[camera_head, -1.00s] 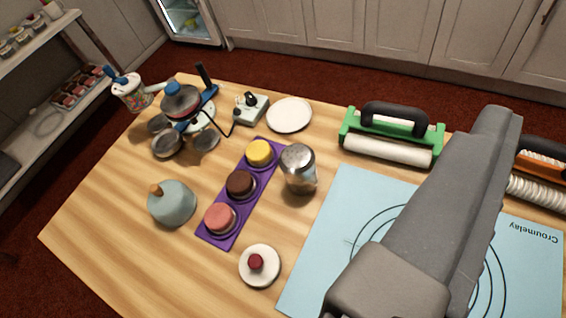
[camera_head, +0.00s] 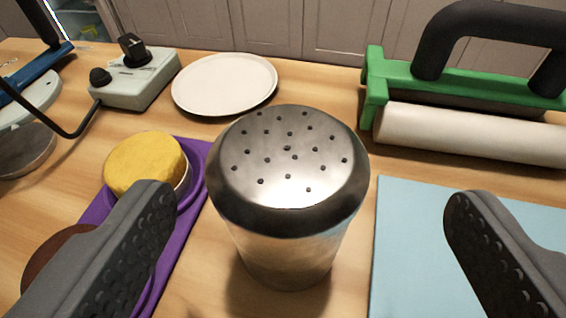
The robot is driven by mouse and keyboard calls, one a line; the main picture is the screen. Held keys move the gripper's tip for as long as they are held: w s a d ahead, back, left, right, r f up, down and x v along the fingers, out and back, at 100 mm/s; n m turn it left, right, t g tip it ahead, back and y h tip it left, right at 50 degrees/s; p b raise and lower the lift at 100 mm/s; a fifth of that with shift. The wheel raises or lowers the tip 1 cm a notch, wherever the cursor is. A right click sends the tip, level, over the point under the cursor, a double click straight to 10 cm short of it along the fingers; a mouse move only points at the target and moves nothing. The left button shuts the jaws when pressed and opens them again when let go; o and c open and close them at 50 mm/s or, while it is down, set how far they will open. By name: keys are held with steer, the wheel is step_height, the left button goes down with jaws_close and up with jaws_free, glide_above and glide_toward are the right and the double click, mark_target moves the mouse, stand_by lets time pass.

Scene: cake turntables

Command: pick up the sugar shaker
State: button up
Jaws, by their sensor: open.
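The fingers hide part of the tray on the left and part of the mat on the right.
A white plate (camera_head: 225,84) lies behind. A green roller tool (camera_head: 470,100) and a blue mat (camera_head: 420,215) are right. A grey control box (camera_head: 137,80) is back left.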

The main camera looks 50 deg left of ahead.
mark_target(293, 142)
steer(key=shift+x, duration=0.95)
steer(key=b+x, duration=0.1)
steer(key=x, duration=0.2)
steer(key=shift+s+a+f+b, duration=0.1)
steer(key=shift+a+f+b, duration=0.15)
steer(key=shift+a+b, duration=0.15)
steer(key=shift+x, duration=0.8)
steer(key=shift+r, duration=0.1)
steer(key=shift+c, duration=0.3)
steer(key=c, duration=1.2)
steer(key=shift+o, duration=0.2)
